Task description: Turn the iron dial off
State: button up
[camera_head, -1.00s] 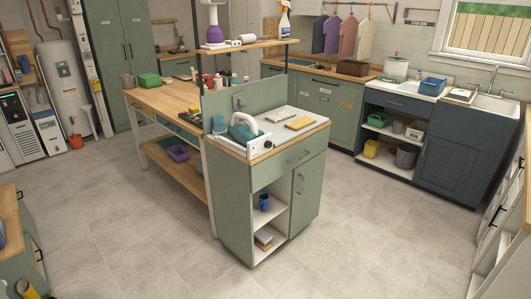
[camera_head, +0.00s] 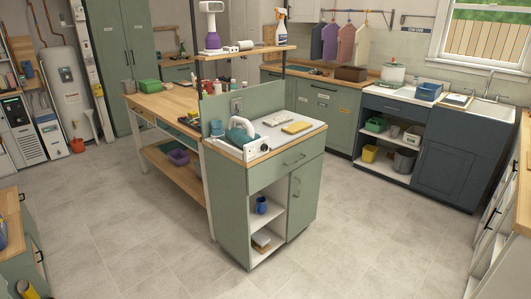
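A teal and white iron (camera_head: 240,133) stands on the top of the green cabinet island, near its left front corner. A white panel with a dark round dial (camera_head: 263,147) is at the front edge beside the iron. The dial is too small to tell its setting. The white ironing surface (camera_head: 306,124) stretches to the right of the iron. My gripper is not in view.
A yellow folded cloth (camera_head: 296,127) lies on the island top. A green back panel (camera_head: 257,104) rises behind the iron. A wooden workbench (camera_head: 162,101) adjoins on the left. Open tiled floor (camera_head: 150,245) lies in front. A green cabinet (camera_head: 12,245) stands at the lower left.

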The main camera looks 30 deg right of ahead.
aim_at(264, 147)
jog(key=z, duration=0.1)
jog(key=i, duration=0.9)
jog(key=u, duration=0.05)
